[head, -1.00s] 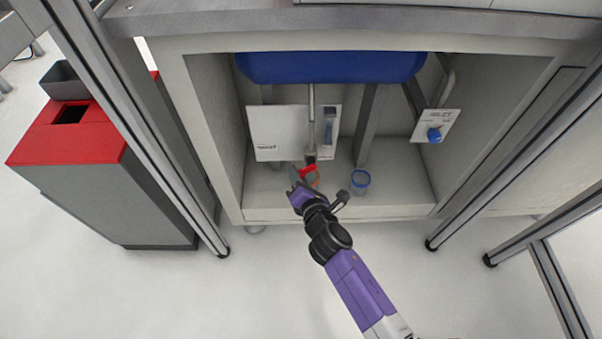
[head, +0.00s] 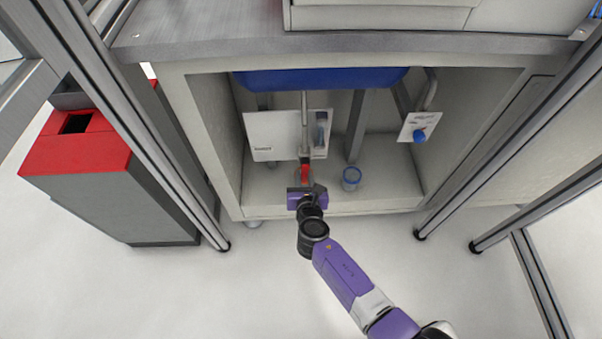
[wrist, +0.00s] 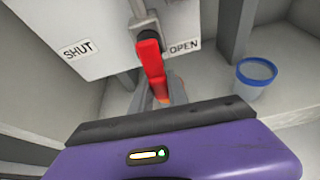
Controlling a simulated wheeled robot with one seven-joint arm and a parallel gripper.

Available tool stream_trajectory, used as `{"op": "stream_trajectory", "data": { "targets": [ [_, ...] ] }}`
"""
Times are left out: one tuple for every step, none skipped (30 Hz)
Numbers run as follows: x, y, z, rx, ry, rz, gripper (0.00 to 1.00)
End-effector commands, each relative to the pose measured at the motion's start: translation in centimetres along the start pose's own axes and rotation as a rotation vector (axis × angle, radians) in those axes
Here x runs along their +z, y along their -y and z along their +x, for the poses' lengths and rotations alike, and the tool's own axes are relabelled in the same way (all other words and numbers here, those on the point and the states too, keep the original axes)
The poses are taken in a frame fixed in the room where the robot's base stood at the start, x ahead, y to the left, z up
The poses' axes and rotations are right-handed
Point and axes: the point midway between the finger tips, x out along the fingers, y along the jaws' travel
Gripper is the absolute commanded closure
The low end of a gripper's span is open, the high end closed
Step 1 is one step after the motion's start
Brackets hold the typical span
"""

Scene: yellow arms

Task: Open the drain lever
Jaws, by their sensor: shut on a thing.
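The drain lever (head: 305,172) is red and hangs from a valve on the grey drain pipe (head: 304,120) under the blue sink. In the wrist view the red lever (wrist: 152,68) points down toward me, between the SHUT label (wrist: 78,49) on the left and the OPEN label (wrist: 184,47) on the right, nearer OPEN. My gripper (head: 306,190) is at the lever's lower end and shut on it. In the wrist view the dark edge of my gripper (wrist: 160,112) hides the lever's tip and the contact.
A blue-rimmed clear cup (head: 351,180) stands on the cabinet floor to the right. Another clear container with orange in it (wrist: 176,88) is partly hidden behind the lever. A panel with a blue knob (head: 419,135) is on the right. A red-topped bin (head: 75,150) stands left outside.

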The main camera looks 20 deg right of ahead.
Motion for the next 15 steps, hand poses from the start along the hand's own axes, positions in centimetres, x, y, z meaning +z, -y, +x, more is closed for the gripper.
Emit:
{"op": "stream_trajectory", "data": {
  "targets": [
    [-0.06,0.11,-0.11,-0.008,-0.003,-0.019,1.00],
    [-0.07,0.16,-0.12,-0.012,-0.003,-0.028,1.00],
    [-0.08,0.20,-0.12,-0.016,-0.003,-0.040,1.00],
    [-0.09,0.24,-0.12,-0.018,-0.002,-0.047,1.00],
    [-0.11,0.27,-0.12,-0.021,-0.003,-0.054,1.00],
    [-0.14,0.32,-0.12,-0.024,-0.003,-0.061,1.00],
    [-0.16,0.34,-0.12,-0.026,-0.003,-0.065,1.00],
    [-0.17,0.37,-0.11,-0.027,-0.003,-0.068,1.00],
    [-0.18,0.40,-0.11,-0.029,-0.003,-0.072,1.00],
    [-0.19,0.41,-0.11,-0.030,-0.003,-0.074,1.00],
    [-0.19,0.42,-0.11,-0.031,-0.003,-0.076,1.00],
    [-0.20,0.44,-0.11,-0.032,-0.003,-0.078,1.00],
    [-0.21,0.44,-0.11,-0.032,-0.003,-0.079,1.00],
    [-0.21,0.45,-0.11,-0.032,-0.003,-0.079,1.00],
    [-0.22,0.45,-0.11,-0.032,-0.003,-0.080,1.00]
  ]
}}
